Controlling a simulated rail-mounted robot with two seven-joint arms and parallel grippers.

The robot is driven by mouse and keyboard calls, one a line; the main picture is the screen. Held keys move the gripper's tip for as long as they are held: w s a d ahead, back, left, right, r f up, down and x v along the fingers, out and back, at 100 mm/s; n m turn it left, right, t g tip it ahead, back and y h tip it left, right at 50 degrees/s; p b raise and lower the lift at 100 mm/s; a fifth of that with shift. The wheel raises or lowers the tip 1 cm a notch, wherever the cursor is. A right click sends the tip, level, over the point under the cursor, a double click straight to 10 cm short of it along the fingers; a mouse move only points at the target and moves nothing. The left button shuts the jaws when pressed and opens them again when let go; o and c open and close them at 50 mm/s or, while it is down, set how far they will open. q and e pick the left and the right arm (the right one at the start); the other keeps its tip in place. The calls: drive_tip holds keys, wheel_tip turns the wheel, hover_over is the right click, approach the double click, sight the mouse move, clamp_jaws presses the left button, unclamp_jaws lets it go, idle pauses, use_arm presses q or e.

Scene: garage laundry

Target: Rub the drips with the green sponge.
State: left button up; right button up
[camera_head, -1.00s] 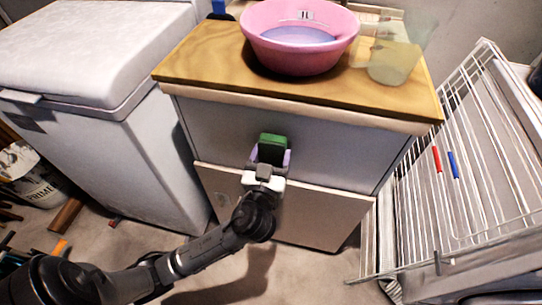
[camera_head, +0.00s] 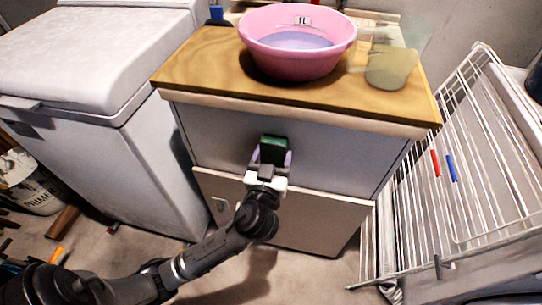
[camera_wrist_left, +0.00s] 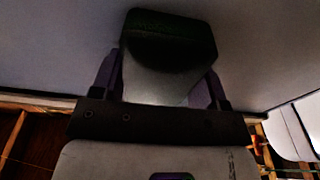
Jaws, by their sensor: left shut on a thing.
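The green sponge (camera_head: 273,149) is held upright at the front of the grey cabinet (camera_head: 330,155), at the upper drawer's height. My left gripper (camera_head: 270,161) is shut on it, with purple fingers on either side. In the left wrist view the dark green sponge (camera_wrist_left: 170,38) sits between the fingers, close to a grey surface; I cannot tell whether it touches. No drips can be made out on the cabinet front, and the part behind the sponge and gripper is hidden. My right gripper is not in view.
A pink basin (camera_head: 285,65) of liquid and a translucent jug (camera_head: 390,66) stand on the cabinet's wooden top (camera_head: 210,62). A white chest (camera_head: 130,140) is at left. A wire drying rack (camera_head: 445,215) with red and blue pegs is at right.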

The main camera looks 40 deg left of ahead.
use_arm(q)
drive_tip(key=shift+w+d, duration=0.35)
drive_tip(key=shift+d, duration=0.3)
drive_tip(key=shift+w+d, duration=0.35)
drive_tip(key=shift+d, duration=0.3)
drive_tip(key=shift+w+d, duration=0.15)
drive_tip(key=shift+d, duration=0.15)
drive_tip(key=shift+w+a+b, duration=0.1)
drive_tip(key=shift+b, duration=0.2)
drive_tip(key=shift+s+a, duration=0.45)
drive_tip(key=shift+a, duration=0.35)
drive_tip(key=shift+s+a+p, duration=0.3)
drive_tip(key=shift+s+a, duration=0.15)
drive_tip(key=shift+a, duration=0.45)
drive_tip(key=shift+s, duration=0.15)
